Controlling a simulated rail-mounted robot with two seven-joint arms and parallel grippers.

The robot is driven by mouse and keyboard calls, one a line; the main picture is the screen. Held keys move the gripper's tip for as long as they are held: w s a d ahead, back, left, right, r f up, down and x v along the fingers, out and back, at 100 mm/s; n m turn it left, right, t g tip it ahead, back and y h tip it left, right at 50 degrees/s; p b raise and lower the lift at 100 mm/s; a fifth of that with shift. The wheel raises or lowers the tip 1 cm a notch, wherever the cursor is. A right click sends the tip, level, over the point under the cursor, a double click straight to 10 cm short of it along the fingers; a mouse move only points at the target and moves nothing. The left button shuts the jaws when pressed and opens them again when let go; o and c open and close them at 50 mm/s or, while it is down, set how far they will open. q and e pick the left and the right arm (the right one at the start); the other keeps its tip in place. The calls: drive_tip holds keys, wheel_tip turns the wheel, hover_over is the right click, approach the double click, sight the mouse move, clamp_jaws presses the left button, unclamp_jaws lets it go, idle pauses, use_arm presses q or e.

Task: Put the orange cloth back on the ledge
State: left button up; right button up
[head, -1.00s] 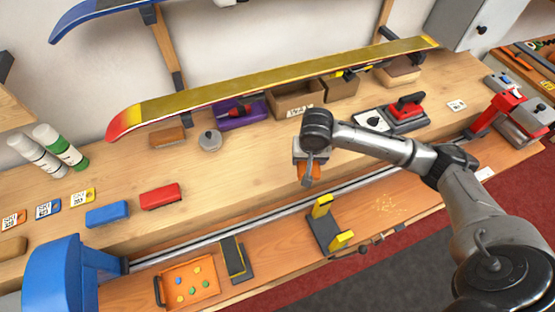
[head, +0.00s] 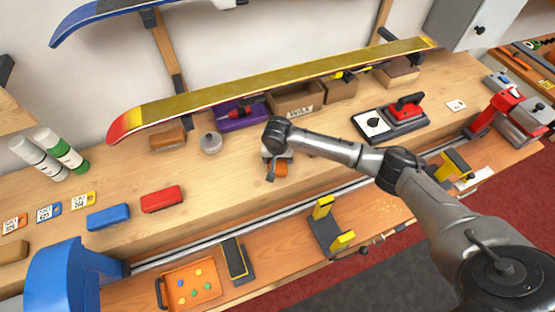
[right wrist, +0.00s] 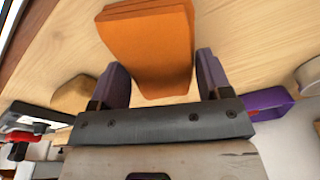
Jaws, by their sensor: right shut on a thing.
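The orange cloth (head: 280,171) is a folded pad in my right gripper (head: 277,164), above the pale wooden ledge (head: 235,188). In the right wrist view the cloth (right wrist: 150,42) extends out from between the two dark fingers of the right gripper (right wrist: 160,82), which is shut on it. I cannot tell how high the cloth hangs above the wood. My left gripper is not in view.
A red block (head: 162,199) and a blue block (head: 108,217) lie left of the gripper. Behind stand a round tin (head: 211,143), a purple tray (head: 233,118) and a cardboard box (head: 293,100). A ski (head: 270,81) hangs above. Wood around the gripper is clear.

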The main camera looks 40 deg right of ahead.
sight(277, 164)
drive_tip(key=shift+f, duration=0.7)
drive_tip(key=shift+f, duration=0.15)
drive_tip(key=o, duration=0.8)
drive_tip(key=shift+o, duration=0.2)
wheel_tip(277, 164, up, 12)
drive_tip(key=s+a, duration=0.1)
drive_tip(key=shift+s, duration=0.15)
drive_tip(key=shift+a, duration=0.1)
